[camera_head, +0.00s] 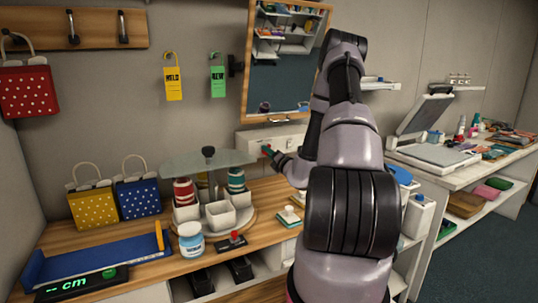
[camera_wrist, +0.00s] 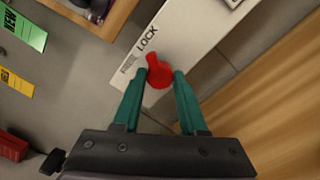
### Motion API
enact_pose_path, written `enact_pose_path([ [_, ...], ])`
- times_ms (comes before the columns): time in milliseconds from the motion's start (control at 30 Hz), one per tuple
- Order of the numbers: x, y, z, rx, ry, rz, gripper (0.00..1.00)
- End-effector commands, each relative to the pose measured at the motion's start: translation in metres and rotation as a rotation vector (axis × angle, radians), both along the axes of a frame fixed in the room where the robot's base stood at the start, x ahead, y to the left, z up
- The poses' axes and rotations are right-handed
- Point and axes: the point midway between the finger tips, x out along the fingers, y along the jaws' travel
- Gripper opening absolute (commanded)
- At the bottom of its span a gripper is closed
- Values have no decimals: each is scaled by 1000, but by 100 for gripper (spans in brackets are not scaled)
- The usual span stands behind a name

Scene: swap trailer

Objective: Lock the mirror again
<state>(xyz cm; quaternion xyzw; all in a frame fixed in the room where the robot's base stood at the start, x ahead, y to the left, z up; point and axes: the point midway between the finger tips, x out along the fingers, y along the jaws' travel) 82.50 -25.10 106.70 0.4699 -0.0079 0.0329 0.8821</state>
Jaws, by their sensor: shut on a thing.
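The mirror (camera_head: 283,75) hangs on the wall in a wooden frame, partly behind my arm in the head view. Below it is a white panel (camera_head: 253,138); in the wrist view the panel (camera_wrist: 187,38) carries the word LOCK. A red knob (camera_wrist: 159,76) sits on the panel, with its narrow lobe pointing toward the lettering. My gripper (camera_wrist: 160,80) has its teal fingers on both sides of the knob, shut on it. In the head view my gripper (camera_head: 270,152) is at the panel, and the knob cannot be made out there.
A glass-topped carousel (camera_head: 207,162) with jars and white cups stands on the wooden counter (camera_head: 150,250), left of my gripper. Yellow (camera_head: 173,83) and green (camera_head: 217,75) tags hang on the wall. A scanner-like device (camera_head: 440,155) is on the right-hand bench.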

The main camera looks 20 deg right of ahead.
Motion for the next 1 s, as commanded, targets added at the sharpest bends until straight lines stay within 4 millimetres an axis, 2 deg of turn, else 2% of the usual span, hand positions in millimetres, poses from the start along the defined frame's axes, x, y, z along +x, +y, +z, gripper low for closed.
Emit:
enact_pose_path([
  [400,-1,0,-2,183,11,0,0],
  [933,-1,1,-2,208,12,0,0],
  [967,-1,1,-2,208,12,0,46],
  [1000,-1,0,-2,208,12,0,61],
])
